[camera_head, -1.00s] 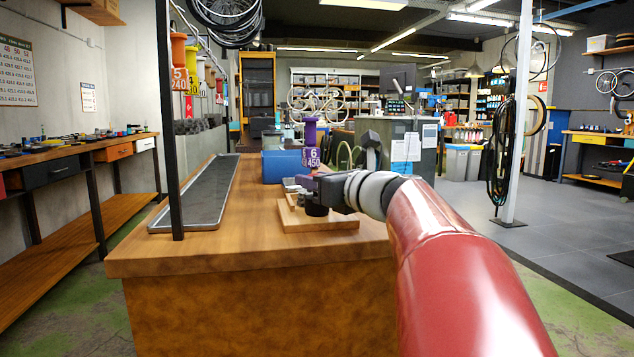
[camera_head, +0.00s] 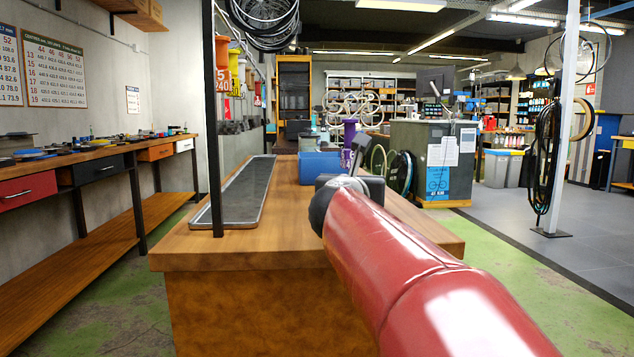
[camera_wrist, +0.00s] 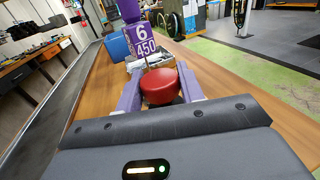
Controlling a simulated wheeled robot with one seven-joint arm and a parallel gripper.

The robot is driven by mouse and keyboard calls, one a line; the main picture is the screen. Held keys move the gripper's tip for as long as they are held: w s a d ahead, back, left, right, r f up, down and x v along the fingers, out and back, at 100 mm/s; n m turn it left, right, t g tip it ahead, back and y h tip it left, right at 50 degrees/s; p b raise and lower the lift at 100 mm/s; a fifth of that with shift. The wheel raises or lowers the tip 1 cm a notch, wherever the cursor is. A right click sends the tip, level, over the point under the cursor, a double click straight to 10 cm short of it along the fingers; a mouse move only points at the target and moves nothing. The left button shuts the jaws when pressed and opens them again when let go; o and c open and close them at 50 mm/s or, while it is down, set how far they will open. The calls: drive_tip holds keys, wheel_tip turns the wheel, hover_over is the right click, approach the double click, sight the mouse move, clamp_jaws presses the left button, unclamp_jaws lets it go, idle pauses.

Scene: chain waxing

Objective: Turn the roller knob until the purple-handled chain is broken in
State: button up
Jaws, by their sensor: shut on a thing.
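A round red knob (camera_wrist: 160,86) sits between the two purple fingers of my gripper (camera_wrist: 158,92) in the wrist view. The fingers are shut on it from both sides. Just beyond stands the upright purple handle (camera_wrist: 130,10), with a purple tag (camera_wrist: 144,38) reading 6 and 450. The handle also shows in the head view (camera_head: 349,131), above the bench behind my arm. The roller mechanism and the chain cannot be made out.
The wooden bench (camera_head: 270,245) carries a long dark tray (camera_head: 238,196) at left and a blue bin (camera_head: 318,166) farther back. A black post (camera_head: 213,130) rises at its left front. More handles hang at left, including an orange one (camera_head: 222,60). Green floor is clear at right.

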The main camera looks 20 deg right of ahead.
drive_tip(key=shift+m+g+h, duration=0.5)
drive_tip(key=shift+h, duration=0.2)
drive_tip(key=o, duration=1)
drive_tip(key=shift+c, duration=0.2)
drive_tip(key=v, duration=0.7)
drive_tip(key=shift+s+a, duration=0.25)
drive_tip(key=shift+s, duration=0.1)
